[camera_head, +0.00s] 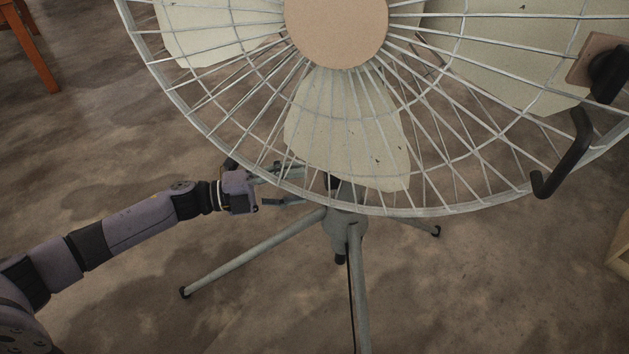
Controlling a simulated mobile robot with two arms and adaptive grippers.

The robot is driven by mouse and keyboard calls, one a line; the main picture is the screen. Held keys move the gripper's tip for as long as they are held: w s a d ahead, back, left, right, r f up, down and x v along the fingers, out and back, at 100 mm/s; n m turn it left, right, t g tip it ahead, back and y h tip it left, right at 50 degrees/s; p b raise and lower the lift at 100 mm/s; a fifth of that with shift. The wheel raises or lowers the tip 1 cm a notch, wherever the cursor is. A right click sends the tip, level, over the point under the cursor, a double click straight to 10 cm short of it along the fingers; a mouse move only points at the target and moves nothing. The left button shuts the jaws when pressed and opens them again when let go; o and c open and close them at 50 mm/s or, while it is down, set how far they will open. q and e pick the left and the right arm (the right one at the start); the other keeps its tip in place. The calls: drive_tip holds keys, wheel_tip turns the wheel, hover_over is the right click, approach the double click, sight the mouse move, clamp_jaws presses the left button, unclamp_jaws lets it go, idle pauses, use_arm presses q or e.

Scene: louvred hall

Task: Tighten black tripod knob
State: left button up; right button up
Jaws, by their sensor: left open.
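A large fan with a pale wire guard (455,210) stands on a grey tripod (345,229) with splayed legs. A small black part (333,182), which may be the tripod knob, shows at the top of the tripod, partly hidden by the guard's lower rim. Another dark piece (340,258) sits under the tripod hub. My left gripper (301,186) comes in from the left below the guard. Its two fingers are apart, one above the other, and point right toward the small black part. Whether they reach around it I cannot tell. My right gripper is out of view.
A black hooked bar (567,160) hangs at the right in front of the guard. Wooden furniture legs (36,50) stand at the upper left. A pale wooden edge (620,248) shows at the far right. Open floor surrounds the tripod legs.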

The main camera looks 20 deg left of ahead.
use_arm(q)
drive_tip(key=v, duration=0.6)
